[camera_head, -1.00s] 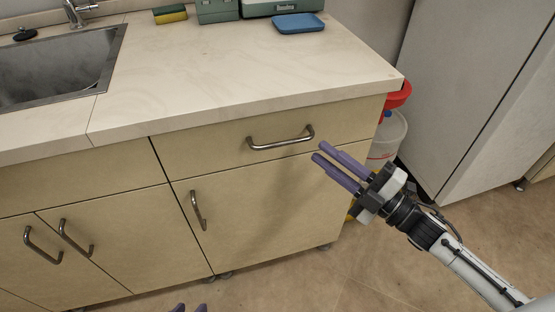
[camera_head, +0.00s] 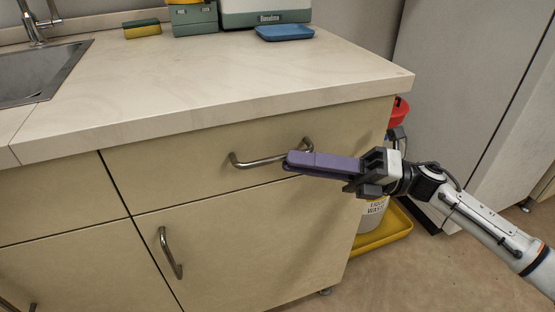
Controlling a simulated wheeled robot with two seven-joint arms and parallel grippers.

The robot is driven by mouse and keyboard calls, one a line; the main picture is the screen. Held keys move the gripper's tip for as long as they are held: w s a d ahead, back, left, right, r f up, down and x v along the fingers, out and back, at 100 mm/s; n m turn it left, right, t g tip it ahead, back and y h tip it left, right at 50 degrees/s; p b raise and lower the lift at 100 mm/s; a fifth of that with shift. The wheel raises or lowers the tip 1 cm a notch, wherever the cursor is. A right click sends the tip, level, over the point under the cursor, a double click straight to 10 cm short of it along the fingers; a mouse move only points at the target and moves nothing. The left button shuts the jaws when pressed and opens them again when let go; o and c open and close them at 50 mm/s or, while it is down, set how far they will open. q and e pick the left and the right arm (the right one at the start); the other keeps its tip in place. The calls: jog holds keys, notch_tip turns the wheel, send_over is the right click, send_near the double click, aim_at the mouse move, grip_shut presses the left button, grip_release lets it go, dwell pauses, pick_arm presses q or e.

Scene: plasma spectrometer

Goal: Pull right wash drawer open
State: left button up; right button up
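The right wash drawer (camera_head: 190,172) is a wide pale wood front under the counter, and it looks flush with the cabinet. Its curved metal bar handle (camera_head: 258,162) runs across the front, with its right end partly behind my gripper. My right gripper (camera_head: 290,162) reaches in from the right with its purple fingers pointing left, level with the handle's right part. The fingers overlap in this view, so the gap between them is hidden. I cannot tell whether they touch the handle. My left gripper is out of view.
A cabinet door with a vertical handle (camera_head: 170,253) is below the drawer. The pale countertop (camera_head: 220,75) overhangs above. A liquid waste container (camera_head: 374,212) stands in a yellow tray (camera_head: 385,235) right of the cabinet. Open floor lies at the lower right.

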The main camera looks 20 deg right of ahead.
aim_at(278, 159)
jog(key=shift+x, duration=2.25)
jog(key=shift+c, duration=0.5)
grip_shut()
